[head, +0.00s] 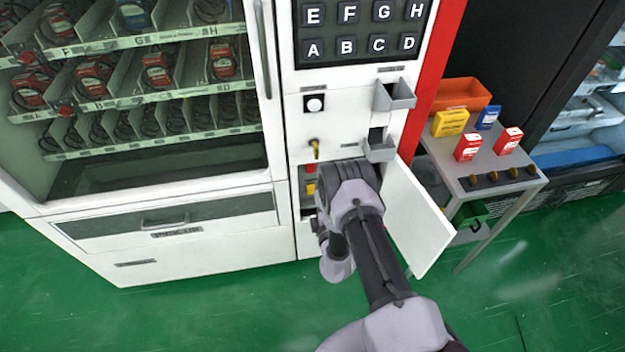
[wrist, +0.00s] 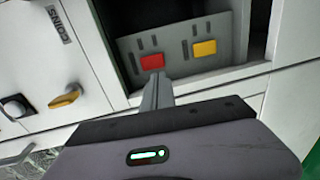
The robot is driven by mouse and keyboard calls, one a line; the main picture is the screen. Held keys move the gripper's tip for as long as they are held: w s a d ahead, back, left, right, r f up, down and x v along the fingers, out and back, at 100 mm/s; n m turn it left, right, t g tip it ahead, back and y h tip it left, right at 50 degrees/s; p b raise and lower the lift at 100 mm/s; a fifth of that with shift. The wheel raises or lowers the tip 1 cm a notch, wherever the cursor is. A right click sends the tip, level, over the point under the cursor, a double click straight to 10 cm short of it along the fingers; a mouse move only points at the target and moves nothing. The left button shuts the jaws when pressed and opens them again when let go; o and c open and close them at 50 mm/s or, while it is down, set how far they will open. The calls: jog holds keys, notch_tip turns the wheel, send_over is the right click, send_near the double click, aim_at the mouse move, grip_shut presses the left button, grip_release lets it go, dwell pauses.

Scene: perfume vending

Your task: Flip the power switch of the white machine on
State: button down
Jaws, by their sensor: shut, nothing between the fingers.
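The white machine (head: 215,258) has a small open compartment low on its right side. Inside, a grey panel (wrist: 132,52) holds a red switch (wrist: 152,62) and a yellow switch (wrist: 204,48). Both also show in the head view, red (head: 311,168) above yellow (head: 311,189). My gripper (wrist: 160,82) is shut and empty, with its fingertips just below the red switch in the wrist view. I cannot tell whether they touch it. In the head view my wrist covers the fingertips and part of the compartment. Which way either switch is set cannot be made out.
The compartment door (head: 415,222) stands open to the right of my arm. A yellow key or knob (head: 315,149) sticks out above the compartment. Grey trays (head: 394,95) project at upper right. A small table (head: 480,165) with boxes stands at right. Green floor is clear in front.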

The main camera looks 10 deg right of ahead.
aim_at(311, 171)
jog(key=w+b, duration=0.1)
jog(key=w, duration=0.2)
jog(key=w+f+b, duration=0.1)
jog(key=w, duration=0.2)
jog(key=w+b, duration=0.1)
jog(key=w, duration=0.3)
jog(key=shift+f+b, duration=0.15)
jog(key=shift+b, duration=0.15)
